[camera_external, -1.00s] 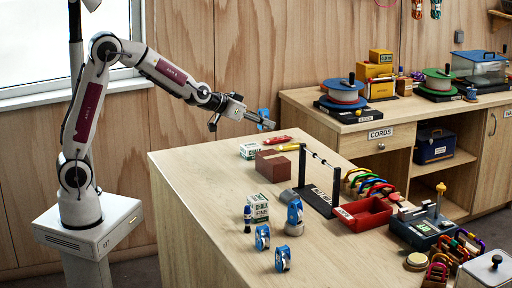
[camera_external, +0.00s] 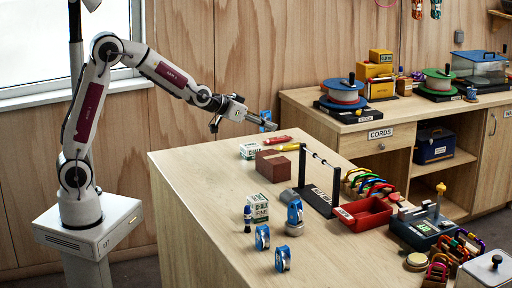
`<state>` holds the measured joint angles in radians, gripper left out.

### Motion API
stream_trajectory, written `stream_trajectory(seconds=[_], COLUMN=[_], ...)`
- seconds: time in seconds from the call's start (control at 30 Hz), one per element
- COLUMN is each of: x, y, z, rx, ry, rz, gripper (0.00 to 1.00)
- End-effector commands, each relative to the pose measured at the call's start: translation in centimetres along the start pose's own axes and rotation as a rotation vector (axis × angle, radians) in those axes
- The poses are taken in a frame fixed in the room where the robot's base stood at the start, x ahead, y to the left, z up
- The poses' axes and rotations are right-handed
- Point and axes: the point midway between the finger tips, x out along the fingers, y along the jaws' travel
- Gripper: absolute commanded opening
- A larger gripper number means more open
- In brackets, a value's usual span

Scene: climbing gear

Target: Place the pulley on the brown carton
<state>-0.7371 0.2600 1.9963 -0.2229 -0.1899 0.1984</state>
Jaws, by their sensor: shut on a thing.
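My gripper (camera_external: 268,123) is shut on a blue pulley (camera_external: 264,115), held in the air above the far end of the table. The brown carton (camera_external: 272,166) is a small box on the table, below the gripper in the picture and apart from it. The gripper's fingers partly hide the held pulley. More blue pulleys stand upright near the table's front: one (camera_external: 262,238), another (camera_external: 282,259), and a blue pulley-like piece (camera_external: 294,213) beside the chalk box.
The table's left part is clear.

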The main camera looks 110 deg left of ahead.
Motion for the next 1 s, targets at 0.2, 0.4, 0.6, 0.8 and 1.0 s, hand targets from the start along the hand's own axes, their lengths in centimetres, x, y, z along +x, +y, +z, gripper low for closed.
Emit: stream_trajectory(seconds=[0.2,0.4,0.6,0.8,1.0], x=[1.3,2.4,2.8,2.8,3.2], y=[0.0,0.0,0.0,0.0,0.0], z=[2.4,4.5,5.0,5.0,5.8], rx=[0.001,0.001,0.0,0.0,0.0], ry=[-0.004,-0.002,0.0,0.0,-0.003], rz=[0.0,0.0,0.0,0.0,0.0], gripper=[0.07,0.07,0.07,0.07,0.07])
